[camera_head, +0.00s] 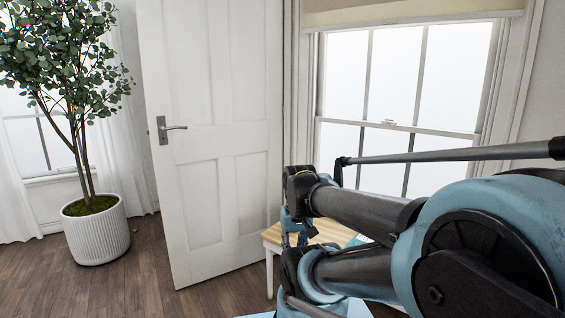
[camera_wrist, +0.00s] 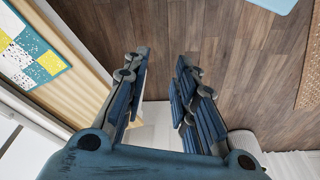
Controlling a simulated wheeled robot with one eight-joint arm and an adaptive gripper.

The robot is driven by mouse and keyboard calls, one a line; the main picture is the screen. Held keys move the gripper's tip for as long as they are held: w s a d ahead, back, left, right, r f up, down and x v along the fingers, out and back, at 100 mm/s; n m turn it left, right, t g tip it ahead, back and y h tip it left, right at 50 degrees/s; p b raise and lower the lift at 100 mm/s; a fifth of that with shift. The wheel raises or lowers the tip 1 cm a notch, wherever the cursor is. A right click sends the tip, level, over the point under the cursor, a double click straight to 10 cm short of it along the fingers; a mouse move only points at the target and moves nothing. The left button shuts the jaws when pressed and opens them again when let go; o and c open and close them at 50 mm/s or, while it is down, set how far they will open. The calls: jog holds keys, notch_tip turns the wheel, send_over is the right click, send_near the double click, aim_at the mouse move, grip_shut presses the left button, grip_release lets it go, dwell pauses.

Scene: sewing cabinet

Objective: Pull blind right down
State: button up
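A cream roller blind (camera_head: 410,12) is at the top of the window in the head view. Only its lower part shows, ending just above the upper panes. The window (camera_head: 400,110) is uncovered below it. My gripper (camera_wrist: 160,55) is open and empty in the wrist view, its two fingers spread apart over the wood floor. In the head view my arm reaches across the lower right, in front of the window's lower part, well below the blind. The gripper is mostly hidden there behind my arm links. The blind does not show in the wrist view.
A white door (camera_head: 215,130) stands left of the window. A wooden-topped table (camera_head: 325,236) is under the window, partly behind my arm; a patterned cloth (camera_wrist: 28,50) lies on it. A potted tree (camera_head: 96,228) stands at the left. The floor (camera_head: 130,280) between is clear.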

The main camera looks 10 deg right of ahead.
jog(key=shift+w, duration=0.65)
jog(key=w+d+r+n+t+h, duration=0.15)
jog(key=w+d+r, duration=0.45)
jog(key=r, duration=0.6)
jog(key=w+d+r+t+h, duration=0.15)
jog(key=w+d+r, duration=0.35)
jog(key=w+r, duration=0.5)
jog(key=w+d+r+n+t+h, duration=0.15)
jog(key=w+d+r, duration=0.35)
jog(key=r, duration=0.9)
jog(key=w+d+r+n+t+h, duration=0.1)
jog(key=w+d+r+n+h, duration=0.15)
jog(key=d+r, duration=0.85)
jog(key=w+d+r+n+t+h, duration=0.15)
jog(key=w+d+r, duration=0.25)
jog(key=r, duration=1.4)
jog(key=w+d+r+n+t+h, duration=0.1)
jog(key=w+d+r+h, duration=0.25)
jog(key=d+r, duration=0.75)
jog(key=w+a+r+x, duration=0.1)
jog(key=x, duration=1.3)
jog(key=shift+w+y, duration=0.3)
jog(key=shift+w, duration=0.25)
